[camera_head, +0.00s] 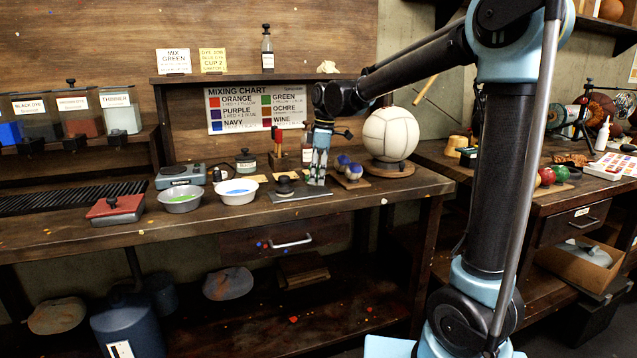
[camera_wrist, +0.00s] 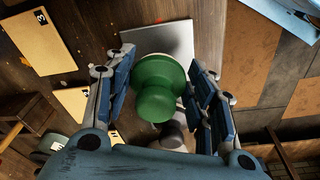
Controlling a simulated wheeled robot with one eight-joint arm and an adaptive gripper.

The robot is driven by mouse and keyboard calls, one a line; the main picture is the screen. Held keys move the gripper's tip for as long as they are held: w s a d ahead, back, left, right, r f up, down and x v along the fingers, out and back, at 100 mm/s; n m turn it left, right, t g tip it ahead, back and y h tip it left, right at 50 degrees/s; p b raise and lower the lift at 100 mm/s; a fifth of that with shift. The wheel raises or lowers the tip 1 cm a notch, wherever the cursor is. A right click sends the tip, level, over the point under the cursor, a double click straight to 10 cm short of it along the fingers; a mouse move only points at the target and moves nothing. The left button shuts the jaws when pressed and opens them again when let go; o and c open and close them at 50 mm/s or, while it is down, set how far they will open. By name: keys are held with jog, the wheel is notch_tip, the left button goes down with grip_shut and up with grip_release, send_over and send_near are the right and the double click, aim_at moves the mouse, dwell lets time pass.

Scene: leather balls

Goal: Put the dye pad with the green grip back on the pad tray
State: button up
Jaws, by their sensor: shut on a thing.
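My gripper (camera_head: 318,178) points down over the right end of the pad tray (camera_head: 312,193), a thin grey plate on the bench. In the wrist view my gripper (camera_wrist: 160,72) has its fingers on both sides of the green grip (camera_wrist: 160,88) and is shut on that dye pad. The pad's underside is hidden, so I cannot tell whether it touches the tray. The tray (camera_wrist: 172,36) shows pale beyond the grip. Another pad with a dark grip (camera_head: 285,182) sits on the tray to the left; a dark shape (camera_wrist: 175,135) shows below the green grip in the wrist view.
A shelf with a mixing chart (camera_head: 255,108) rises behind.

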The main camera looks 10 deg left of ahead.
jog(key=shift+f, duration=1.15)
jog(key=shift+f, duration=0.1)
jog(key=o, duration=0.9)
jog(key=shift+o, duration=0.2)
notch_tip(320, 180, up, 12)
jog(key=d, duration=0.1)
jog(key=shift+d, duration=0.3)
